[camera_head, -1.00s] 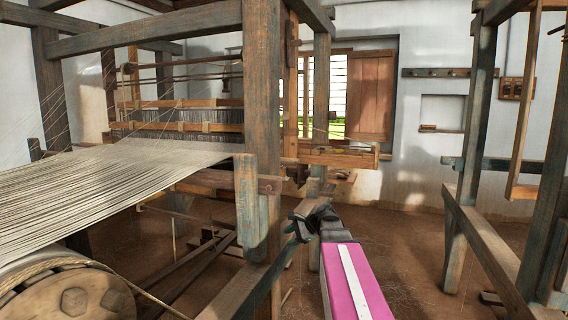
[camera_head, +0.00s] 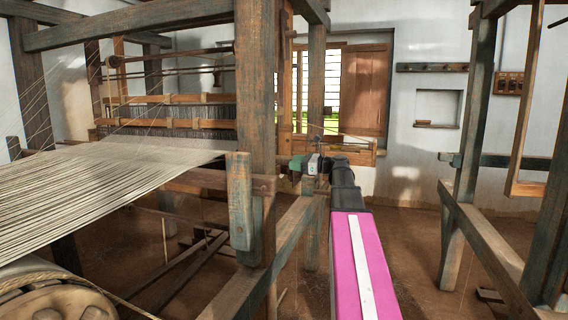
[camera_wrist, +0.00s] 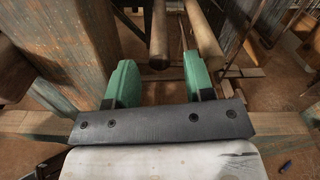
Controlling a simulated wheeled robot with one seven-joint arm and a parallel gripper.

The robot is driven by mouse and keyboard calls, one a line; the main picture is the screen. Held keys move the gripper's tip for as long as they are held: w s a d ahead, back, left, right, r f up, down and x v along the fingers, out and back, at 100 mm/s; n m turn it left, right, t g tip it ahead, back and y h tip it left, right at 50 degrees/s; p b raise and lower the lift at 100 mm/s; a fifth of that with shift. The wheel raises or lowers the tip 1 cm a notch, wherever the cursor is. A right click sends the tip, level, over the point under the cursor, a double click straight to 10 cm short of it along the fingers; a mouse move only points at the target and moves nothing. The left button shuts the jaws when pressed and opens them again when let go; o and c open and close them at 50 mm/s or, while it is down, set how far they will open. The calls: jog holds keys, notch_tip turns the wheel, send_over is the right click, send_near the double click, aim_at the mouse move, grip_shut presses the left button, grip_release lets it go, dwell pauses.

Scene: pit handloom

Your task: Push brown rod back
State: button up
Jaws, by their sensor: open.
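My gripper (camera_wrist: 160,80) is open, with its two green fingers apart and nothing held between them. In the head view my gripper (camera_head: 304,164) is raised just right of the loom's front post. A brown round rod (camera_wrist: 159,36) runs away from me in the wrist view, its near end beyond the gap between the fingers. A second, similar rod (camera_wrist: 204,36) lies to its right, beyond the right finger. I cannot tell which is the task's rod. In the head view a brown rod (camera_head: 208,178) passes behind the loom post, toward my gripper's left side.
The thick loom post (camera_head: 256,120) stands close left of my gripper; it also shows in the wrist view (camera_wrist: 75,45). A low beam (camera_head: 268,262) runs below. Stretched warp threads (camera_head: 90,190) fill the left. Open floor (camera_head: 405,250) lies right, before another frame (camera_head: 480,150).

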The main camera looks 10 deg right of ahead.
aim_at(284, 161)
jog(key=shift+x, duration=2.65)
